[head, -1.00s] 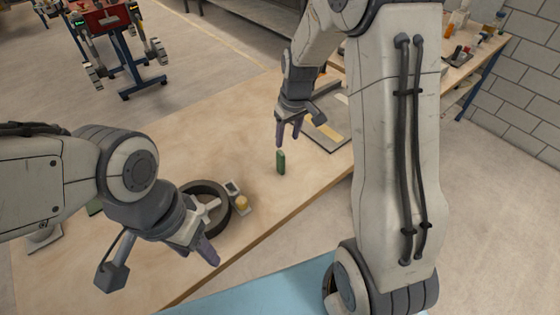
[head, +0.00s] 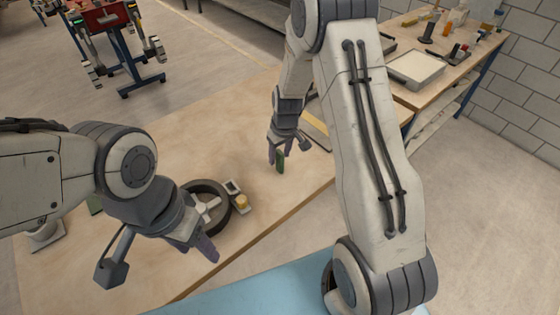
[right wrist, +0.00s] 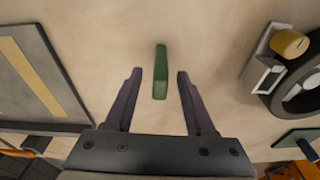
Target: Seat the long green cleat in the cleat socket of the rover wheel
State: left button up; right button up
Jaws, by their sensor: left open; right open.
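The long green cleat (head: 281,161) stands on the wooden table in the head view. In the right wrist view the cleat (right wrist: 160,72) lies between the lines of the two fingers, just past their tips. My right gripper (right wrist: 157,75) is open and empty, and in the head view it (head: 277,158) is right beside the cleat. The rover wheel (head: 222,222) is a dark ring with a pale hub, partly hidden behind my left gripper. My left gripper (head: 205,248) is open and hangs in front of the wheel. I cannot make out the cleat socket.
A small pale block with a yellow cylinder (right wrist: 289,43) stands beside the wheel. A dark tray with a yellow strip (right wrist: 35,70) lies on the other side of the cleat. The table's front edge runs close by. A side bench (head: 440,60) holds tools.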

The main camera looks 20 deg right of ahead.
jog(key=c, duration=0.9)
grip_shut()
jog(key=shift+r, duration=0.15)
